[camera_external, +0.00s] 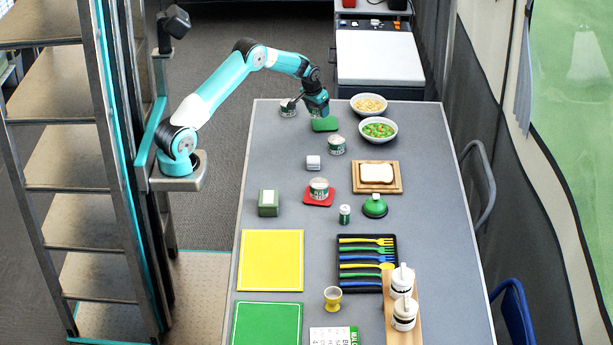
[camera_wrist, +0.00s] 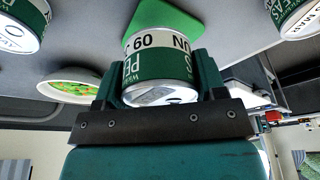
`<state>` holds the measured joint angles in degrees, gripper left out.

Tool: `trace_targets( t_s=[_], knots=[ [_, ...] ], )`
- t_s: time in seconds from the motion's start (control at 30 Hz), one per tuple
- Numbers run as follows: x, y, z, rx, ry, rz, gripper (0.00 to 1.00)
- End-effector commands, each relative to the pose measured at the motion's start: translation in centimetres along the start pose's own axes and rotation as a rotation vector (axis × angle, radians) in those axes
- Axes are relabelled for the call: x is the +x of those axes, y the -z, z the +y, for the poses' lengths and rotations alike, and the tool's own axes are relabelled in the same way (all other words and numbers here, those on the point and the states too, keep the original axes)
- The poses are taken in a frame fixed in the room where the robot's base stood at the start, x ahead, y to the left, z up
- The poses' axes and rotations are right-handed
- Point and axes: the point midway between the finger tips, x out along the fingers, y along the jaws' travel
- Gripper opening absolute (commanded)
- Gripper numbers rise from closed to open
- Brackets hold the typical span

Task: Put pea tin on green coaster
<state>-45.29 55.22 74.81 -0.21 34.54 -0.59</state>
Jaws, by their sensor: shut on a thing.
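My gripper (camera_external: 317,103) is at the far end of the table, over the green coaster (camera_external: 325,124). In the wrist view my gripper (camera_wrist: 160,90) is shut on the pea tin (camera_wrist: 158,62), a white and green tin with "PE" partly showing on its label. The tin sits between the two fingers, and the green coaster (camera_wrist: 185,20) shows just behind it. In the external view the held tin is mostly hidden by the gripper. I cannot tell whether the tin touches the coaster.
Similar tins stand left of the gripper (camera_external: 288,108), nearer the camera (camera_external: 337,146) and on a red coaster (camera_external: 308,201). A bowl of peas and carrots (camera_external: 378,129) and a pale-filled bowl (camera_external: 368,105) stand to the right. Bread (camera_external: 377,173) lies on a board.

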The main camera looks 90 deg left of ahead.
Motion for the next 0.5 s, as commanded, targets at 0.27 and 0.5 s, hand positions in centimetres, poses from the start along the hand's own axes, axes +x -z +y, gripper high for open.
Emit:
trace_targets(
  t_s=[0.27, 0.5],
  knots=[
    [2.4, -0.7, 0.0, 0.0, 0.0, 0.0, 0.37],
    [5.0, -1.3, 0.0, 0.0, 0.0, 0.002, 0.37]
  ],
)
